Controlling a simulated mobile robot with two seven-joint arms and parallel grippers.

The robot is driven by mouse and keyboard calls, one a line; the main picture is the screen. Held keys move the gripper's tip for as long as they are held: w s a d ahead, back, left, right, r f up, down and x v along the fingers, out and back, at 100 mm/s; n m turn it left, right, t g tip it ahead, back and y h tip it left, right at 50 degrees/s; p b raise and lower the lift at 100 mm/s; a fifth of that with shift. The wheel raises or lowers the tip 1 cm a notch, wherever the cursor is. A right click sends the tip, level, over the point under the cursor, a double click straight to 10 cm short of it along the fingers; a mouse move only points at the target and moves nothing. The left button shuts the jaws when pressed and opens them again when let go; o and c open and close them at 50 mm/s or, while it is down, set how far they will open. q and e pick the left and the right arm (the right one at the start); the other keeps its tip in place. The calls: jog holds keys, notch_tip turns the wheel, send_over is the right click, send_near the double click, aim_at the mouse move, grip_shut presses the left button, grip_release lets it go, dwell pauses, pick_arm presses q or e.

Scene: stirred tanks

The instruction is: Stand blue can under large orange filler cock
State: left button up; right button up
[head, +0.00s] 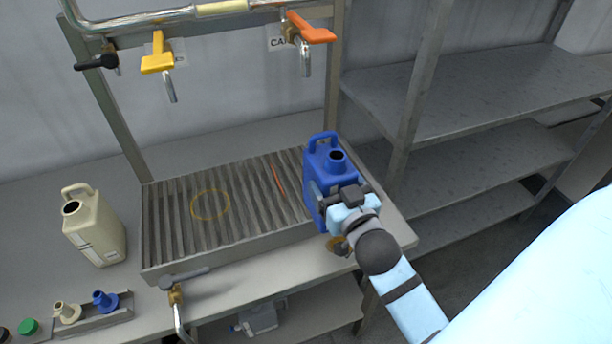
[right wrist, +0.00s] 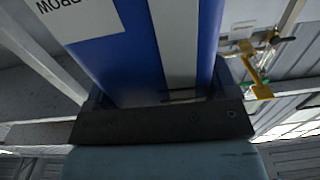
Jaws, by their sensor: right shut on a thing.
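The blue can (head: 319,163) is upright with its open neck on top, at the right end of the slatted drip tray (head: 165,225) in the head view. My right gripper (head: 330,196) is shut on its near side. The can's blue wall and white label (right wrist: 85,18) fill much of the right wrist view. The large orange filler cock (head: 311,29) hangs from the pipe above, its spout up and to the left of the can. An orange mark (head: 278,180) lies on the slats, left of the can. Whether the can touches the tray is unclear. My left gripper is not seen.
A yellow cock (head: 157,60) and a black one (head: 97,62) share the pipe. A beige can (head: 95,225) stands left of the tray. A tap (head: 176,290) rises at the front edge. Caps line the front left. The slats around the yellow ring (head: 194,205) are clear.

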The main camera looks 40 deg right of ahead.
jog(key=shift+w+d+r+p, duration=0.15)
jog(key=shift+w+d+p, duration=0.1)
jog(key=shift+w+d, duration=0.25)
jog(key=shift+w+d+r+p, duration=0.2)
jog(key=shift+w+d, duration=0.1)
jog(key=shift+w, duration=0.35)
jog(key=w+d+f+p, duration=0.1)
jog(key=w+f, duration=0.1)
jog(key=w, duration=0.5)
jog(key=w+d+f+p, duration=0.1)
jog(key=w+d+f, duration=0.1)
jog(key=w, duration=0.5)
jog(key=shift+w+d+p, duration=0.2)
jog(key=shift+w+p, duration=0.15)
jog(key=shift+p, duration=0.05)
jog(key=shift+f, duration=0.2)
jog(key=o, duration=1)
jog(key=shift+r, duration=0.1)
